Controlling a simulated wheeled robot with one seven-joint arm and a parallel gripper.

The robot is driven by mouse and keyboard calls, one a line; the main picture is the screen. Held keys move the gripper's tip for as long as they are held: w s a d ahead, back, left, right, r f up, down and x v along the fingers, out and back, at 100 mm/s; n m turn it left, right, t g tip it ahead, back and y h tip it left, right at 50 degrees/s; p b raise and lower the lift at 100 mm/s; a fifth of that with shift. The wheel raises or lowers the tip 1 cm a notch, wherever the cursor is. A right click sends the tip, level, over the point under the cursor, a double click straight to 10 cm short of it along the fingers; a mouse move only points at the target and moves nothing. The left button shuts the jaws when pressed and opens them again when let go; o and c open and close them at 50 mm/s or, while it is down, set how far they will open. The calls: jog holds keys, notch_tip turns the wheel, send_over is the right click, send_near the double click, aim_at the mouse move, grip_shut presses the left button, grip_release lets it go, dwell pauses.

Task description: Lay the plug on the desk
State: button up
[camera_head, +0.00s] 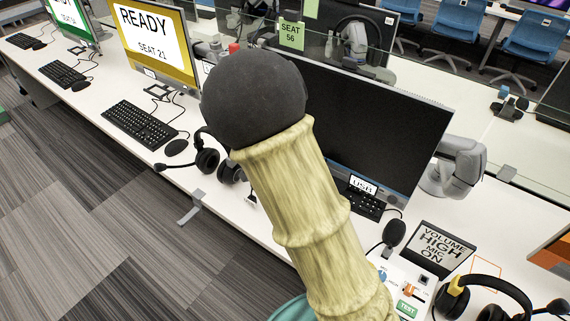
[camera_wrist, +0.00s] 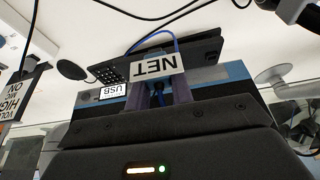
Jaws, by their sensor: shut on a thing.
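My gripper (camera_wrist: 158,94) shows in the wrist view, its two purplish fingers close together. It is shut on a plug that is mostly hidden behind a white tag (camera_wrist: 158,66) reading NET. A thin blue cable (camera_wrist: 152,37) loops around the tag. The white desk (camera_wrist: 225,22) fills the far part of the wrist view, apparently beyond the held plug; I cannot tell the gap. In the head view the desk (camera_head: 425,212) runs diagonally across the picture, and my arm hides part of it and the gripper.
A dark monitor (camera_head: 375,130) stands on the desk behind my arm. Another headset (camera_head: 208,160) is left of my arm.

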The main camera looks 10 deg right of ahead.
jog(key=shift+s+a, duration=0.35)
jog(key=shift+s, duration=0.2)
jog(key=shift+s+a, duration=0.3)
jog(key=shift+s, duration=0.2)
jog(key=shift+f+b, duration=5.8)
jog(key=shift+f, duration=3.15)
jog(key=o, duration=1)
jog(key=shift+o, duration=0.2)
jog(key=p+v, duration=0.3)
jog(key=v, duration=1.4)
jog(key=shift+r+p, duration=0.25)
jog(key=shift+p, duration=0.15)
